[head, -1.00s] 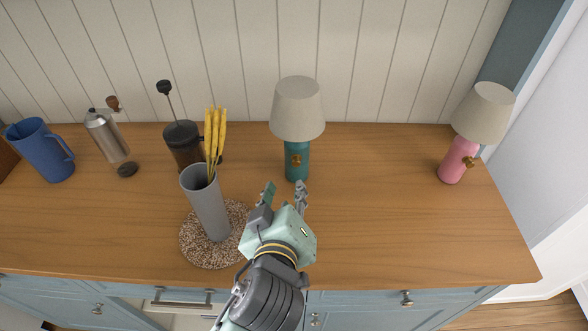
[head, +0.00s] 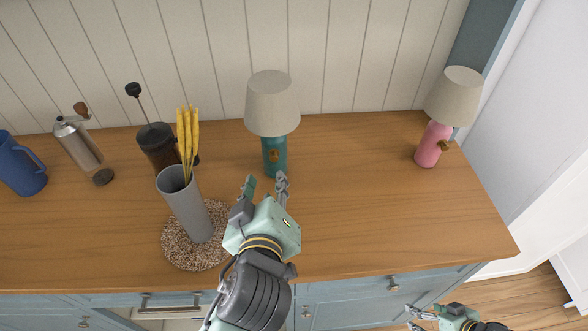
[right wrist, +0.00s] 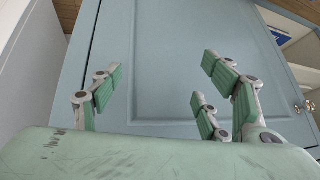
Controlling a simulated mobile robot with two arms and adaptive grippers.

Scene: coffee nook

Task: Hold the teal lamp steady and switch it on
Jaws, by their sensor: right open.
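The teal lamp (head: 274,150) stands upright on the wooden counter, with a beige shade (head: 272,103) and a brass knob (head: 274,156) on the front of its base. My left gripper (head: 266,182) is open in front of the lamp, its fingertips near the foot of the base. The right-hand fingertip overlaps the foot in the picture; I cannot tell whether it touches. My right gripper (head: 411,318) is low at the bottom right of the head view, below the counter's front edge. In the right wrist view it (right wrist: 155,85) is open and empty, facing a blue cabinet door.
A grey vase (head: 188,207) with yellow stems stands on a speckled round mat (head: 178,254), left of my left gripper. A French press (head: 155,146), a metal grinder (head: 80,145) and a blue jug (head: 20,165) stand farther left. A pink lamp (head: 429,146) stands right. Counter between the lamps is clear.

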